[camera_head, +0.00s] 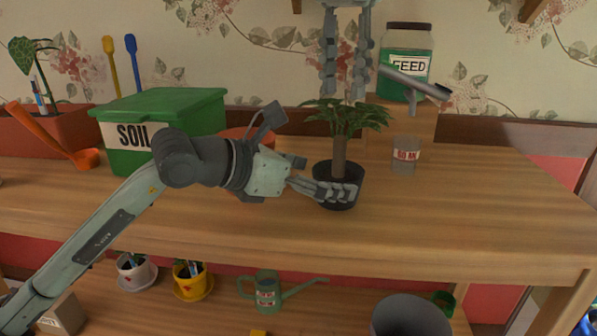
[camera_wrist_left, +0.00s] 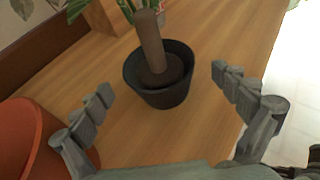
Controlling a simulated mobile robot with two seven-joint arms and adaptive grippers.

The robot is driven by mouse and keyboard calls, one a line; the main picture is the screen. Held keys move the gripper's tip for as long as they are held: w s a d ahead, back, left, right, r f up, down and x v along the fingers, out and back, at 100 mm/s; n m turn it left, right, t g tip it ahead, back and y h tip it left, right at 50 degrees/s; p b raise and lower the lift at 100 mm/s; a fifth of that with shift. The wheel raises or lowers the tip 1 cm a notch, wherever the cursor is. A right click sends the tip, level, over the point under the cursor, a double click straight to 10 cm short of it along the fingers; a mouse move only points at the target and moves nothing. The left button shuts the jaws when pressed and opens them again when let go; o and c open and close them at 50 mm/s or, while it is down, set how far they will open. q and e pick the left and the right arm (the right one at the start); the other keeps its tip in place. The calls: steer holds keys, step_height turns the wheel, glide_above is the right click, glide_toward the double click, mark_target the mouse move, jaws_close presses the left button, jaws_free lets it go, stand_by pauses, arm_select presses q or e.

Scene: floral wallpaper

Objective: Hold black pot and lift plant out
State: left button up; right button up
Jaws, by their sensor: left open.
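The black pot (camera_head: 324,197) stands upright on the wooden table with a green-leaved plant (camera_head: 340,118) in it, its thick brown stem rising from the soil. My left gripper (camera_head: 325,178) is open beside the pot, with one finger in front of it. In the left wrist view the black pot (camera_wrist_left: 160,95) is ahead of the two spread fingers, with space on both sides; the plant's stem (camera_wrist_left: 151,42) shows above it. My right gripper (camera_head: 345,88) points down above the leaves, its fingers apart with nothing between them.
A green soil box (camera_head: 165,115) and an orange pot (camera_wrist_left: 30,140) are on the left. A feed jar (camera_head: 405,50) on a wooden block and a small labelled cup (camera_head: 404,155) stand right of the plant. The table's front right is clear.

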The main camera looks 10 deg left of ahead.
arm_select(q)
steer(key=shift+x, duration=1.1)
steer(key=c, duration=1.3)
arm_select(e)
steer(key=shift+o, duration=0.4)
